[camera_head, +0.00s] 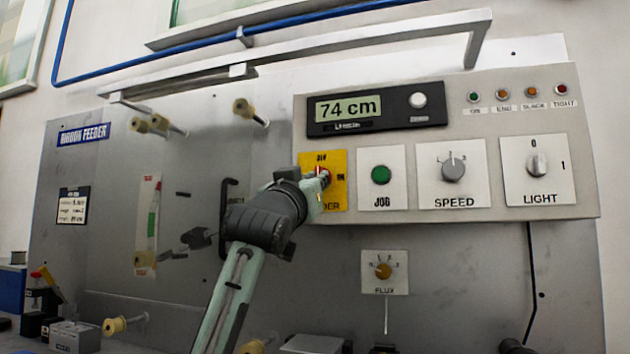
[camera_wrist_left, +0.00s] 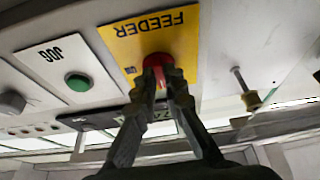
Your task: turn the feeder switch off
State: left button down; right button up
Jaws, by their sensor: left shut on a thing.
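The feeder switch is a red knob (camera_wrist_left: 157,64) on a yellow plate (camera_head: 336,163) on the control panel. My left gripper (camera_head: 322,176) is at the plate and shut on the red knob. In the left wrist view the two fingertips of the left gripper (camera_wrist_left: 160,80) close around the knob from both sides. The plate's FEEDER label shows upside down there. The gripper hides part of the plate and most of the knob in the head view, so the knob's exact angle is hard to tell. My right gripper is not in view.
Right of the plate sit a green JOG button (camera_head: 381,174), a SPEED knob (camera_head: 453,169) and a LIGHT knob (camera_head: 538,164). A display (camera_head: 375,107) reading 74 cm is above. A FLUX knob (camera_head: 383,270) is below. Guide rollers (camera_head: 243,109) stick out at the left.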

pick_arm(q)
jog(key=shift+r, duration=0.1)
jog(key=c, duration=1.6)
grip_release()
jog(key=shift+s, duration=0.1)
jog(key=v, duration=1.2)
